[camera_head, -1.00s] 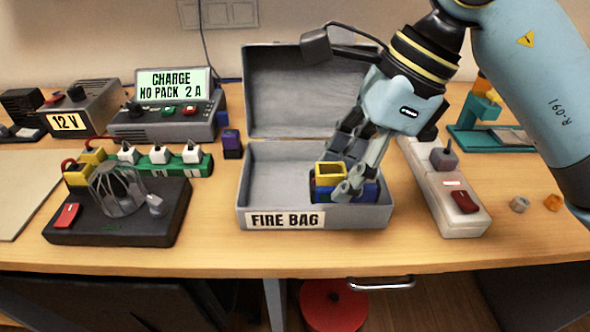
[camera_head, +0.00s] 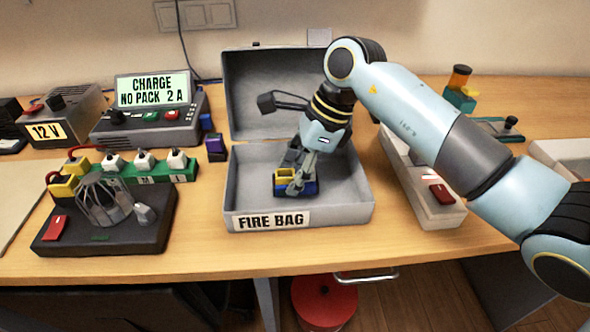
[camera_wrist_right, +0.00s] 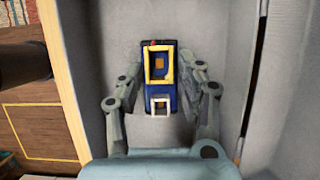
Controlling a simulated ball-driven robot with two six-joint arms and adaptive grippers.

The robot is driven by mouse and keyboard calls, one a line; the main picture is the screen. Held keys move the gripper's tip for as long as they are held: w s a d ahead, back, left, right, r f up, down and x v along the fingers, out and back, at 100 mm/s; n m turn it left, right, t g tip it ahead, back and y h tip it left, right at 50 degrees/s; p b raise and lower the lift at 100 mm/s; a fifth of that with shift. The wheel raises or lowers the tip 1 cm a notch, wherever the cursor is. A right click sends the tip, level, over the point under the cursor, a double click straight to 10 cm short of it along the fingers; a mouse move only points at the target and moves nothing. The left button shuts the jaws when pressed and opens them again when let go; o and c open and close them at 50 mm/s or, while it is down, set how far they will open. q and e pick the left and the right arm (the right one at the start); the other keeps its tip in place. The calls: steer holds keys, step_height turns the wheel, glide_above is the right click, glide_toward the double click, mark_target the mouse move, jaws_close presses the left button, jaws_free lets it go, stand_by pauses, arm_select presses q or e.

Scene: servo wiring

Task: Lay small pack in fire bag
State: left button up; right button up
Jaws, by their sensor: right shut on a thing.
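The small pack (camera_head: 284,187) is blue with a yellow connector frame on top. My right gripper (camera_head: 297,182) is shut on it, inside the open grey fire bag (camera_head: 242,199), near the middle of its floor. In the right wrist view, the pack (camera_wrist_right: 160,98) sits between the two fingers (camera_wrist_right: 165,75) against the grey floor. Whether its underside touches the floor I cannot tell. The bag's lid stands open at the back, and its front wall carries the FIRE BAG label. My left gripper is not in view.
A purple pack (camera_head: 216,148) stands left of the bag. Further left are a black base with a wire cage (camera_head: 103,199), a green strip of plugs (camera_head: 147,171) and the charger (camera_head: 150,124). A white power strip (camera_head: 416,186) lies close to the bag's right side.

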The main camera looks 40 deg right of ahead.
steer(key=shift+f, duration=0.2)
steer(key=o, duration=1.2)
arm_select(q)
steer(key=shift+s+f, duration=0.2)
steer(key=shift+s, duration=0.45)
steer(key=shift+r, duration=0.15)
arm_select(e)
steer(key=shift+r, duration=0.15)
steer(key=shift+d+r, duration=0.1)
steer(key=shift+r, duration=0.2)
arm_select(q)
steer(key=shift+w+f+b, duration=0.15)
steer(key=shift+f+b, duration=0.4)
steer(key=shift+b, duration=0.05)
arm_select(e)
steer(key=v, duration=1.1)
steer(key=shift+s+r, duration=0.2)
